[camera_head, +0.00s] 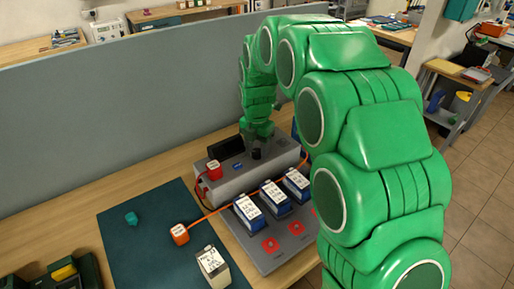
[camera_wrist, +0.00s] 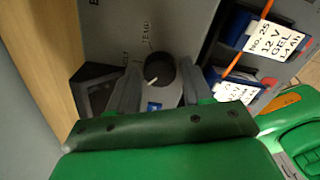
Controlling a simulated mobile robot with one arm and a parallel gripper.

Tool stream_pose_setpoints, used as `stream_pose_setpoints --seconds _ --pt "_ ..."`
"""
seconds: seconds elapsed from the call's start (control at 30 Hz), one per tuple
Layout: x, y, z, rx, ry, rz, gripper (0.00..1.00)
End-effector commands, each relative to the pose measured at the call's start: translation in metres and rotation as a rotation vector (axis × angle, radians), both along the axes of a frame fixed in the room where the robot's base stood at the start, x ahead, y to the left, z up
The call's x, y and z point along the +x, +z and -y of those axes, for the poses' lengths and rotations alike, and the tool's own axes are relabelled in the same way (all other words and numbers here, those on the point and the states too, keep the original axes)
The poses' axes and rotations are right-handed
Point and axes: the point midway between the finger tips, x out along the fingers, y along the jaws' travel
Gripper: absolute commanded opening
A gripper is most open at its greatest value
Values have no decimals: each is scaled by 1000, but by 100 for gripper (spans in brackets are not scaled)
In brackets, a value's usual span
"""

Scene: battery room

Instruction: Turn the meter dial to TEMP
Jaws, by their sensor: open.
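The meter (camera_head: 225,183) is a grey box at the back of the bench. Its black round dial (camera_wrist: 159,69) shows in the wrist view, with a white pointer mark on its lower-left side. The TEMP label (camera_wrist: 147,33) is printed above the dial, slightly left. Another label, hard to read, is at its left. The pointer does not point at TEMP. In the head view the dial (camera_head: 256,153) is just below my gripper (camera_head: 258,136). My gripper (camera_wrist: 158,72) is open, with one finger on each side of the dial; whether they touch it I cannot tell.
Labelled batteries (camera_head: 273,196) stand in a grey tray (camera_head: 262,262) in front of the meter, an orange lead running across them. A grey partition (camera_head: 110,130) stands behind.

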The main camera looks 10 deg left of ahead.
Motion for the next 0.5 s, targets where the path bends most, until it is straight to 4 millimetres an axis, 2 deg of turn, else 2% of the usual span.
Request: stream_pose_setpoints --seconds 0.23,0.5 --pt "0 -1 0 1 -1 1 50" --pt "0 0 0 1 -1 1 9"
